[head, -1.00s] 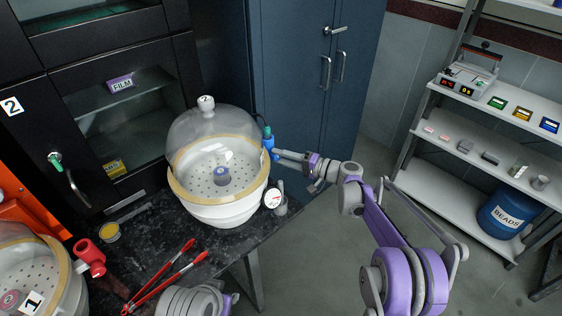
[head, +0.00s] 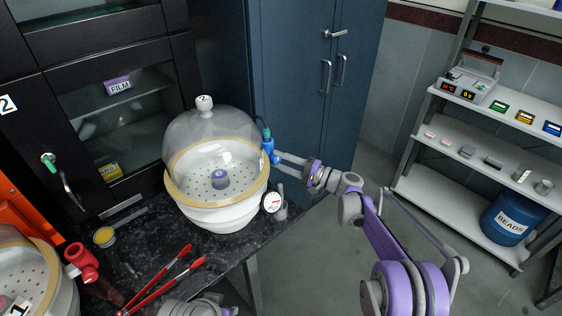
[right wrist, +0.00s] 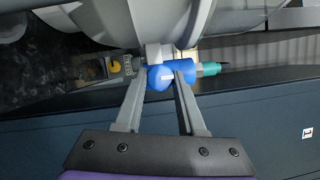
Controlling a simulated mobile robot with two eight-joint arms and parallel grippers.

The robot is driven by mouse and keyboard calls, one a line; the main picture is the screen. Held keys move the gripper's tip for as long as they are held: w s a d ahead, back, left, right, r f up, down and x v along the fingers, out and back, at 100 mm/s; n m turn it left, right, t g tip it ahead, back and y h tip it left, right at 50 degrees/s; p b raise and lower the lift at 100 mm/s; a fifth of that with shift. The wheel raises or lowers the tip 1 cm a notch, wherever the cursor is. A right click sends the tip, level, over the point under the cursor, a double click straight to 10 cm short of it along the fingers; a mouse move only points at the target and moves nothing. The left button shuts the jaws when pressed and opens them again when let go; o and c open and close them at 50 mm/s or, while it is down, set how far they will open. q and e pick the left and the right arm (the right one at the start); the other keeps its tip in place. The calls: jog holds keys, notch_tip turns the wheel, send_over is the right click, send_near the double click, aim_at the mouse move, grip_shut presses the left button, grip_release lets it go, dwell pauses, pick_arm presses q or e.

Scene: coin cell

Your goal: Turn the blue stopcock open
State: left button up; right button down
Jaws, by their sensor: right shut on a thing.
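The blue stopcock (head: 268,148) sits on the right side of a white desiccator (head: 222,217) with a clear dome. A green tip stands above its blue body. My right gripper (head: 280,158) reaches it from the right and is shut on it. In the right wrist view the blue stopcock (right wrist: 166,77) lies between the two fingers of my right gripper (right wrist: 160,82), with its green tip pointing right. The fingers hide part of its sides. The fingers of my left gripper do not show.
A round gauge (head: 273,202) hangs below the stopcock. Red tongs (head: 165,283) and a second desiccator (head: 45,270) share the black bench (head: 140,240). A blue cabinet (head: 300,90) stands close behind. Shelves (head: 440,195) stand at the right, with open floor before them.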

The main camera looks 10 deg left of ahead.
jog(key=c, duration=0.5)
grip_release()
jog(key=r+v, duration=0.1)
jog(key=v, duration=0.9)
jog(key=shift+d+f+b, duration=0.3)
jog(key=shift+d+f, duration=0.1)
jog(key=shift+f, duration=0.1)
jog(key=shift+s, duration=0.15)
jog(key=s+d+r+n+g+h+p, duration=0.1)
jog(key=s+r+h+p, duration=0.1)
jog(key=s+h, duration=0.35)
jog(key=s+d+r+n+h+p, duration=0.1)
jog(key=s+d+r+h+p, duration=0.15)
jog(key=s, duration=0.65)
jog(key=s+d+f+n+h+p, duration=0.1)
jog(key=s+d+h+p, duration=0.1)
jog(key=s+d+h, duration=0.3)
jog(key=s+d+f+n+t+h+p, duration=0.1)
jog(key=s+d+h, duration=0.4)
jog(key=s+d, duration=0.5)
jog(key=s+n+p, duration=0.1)
jog(key=s, duration=0.7)
jog(key=shift+s+d+f, duration=0.2)
jog(key=shift+d+f, duration=0.15)
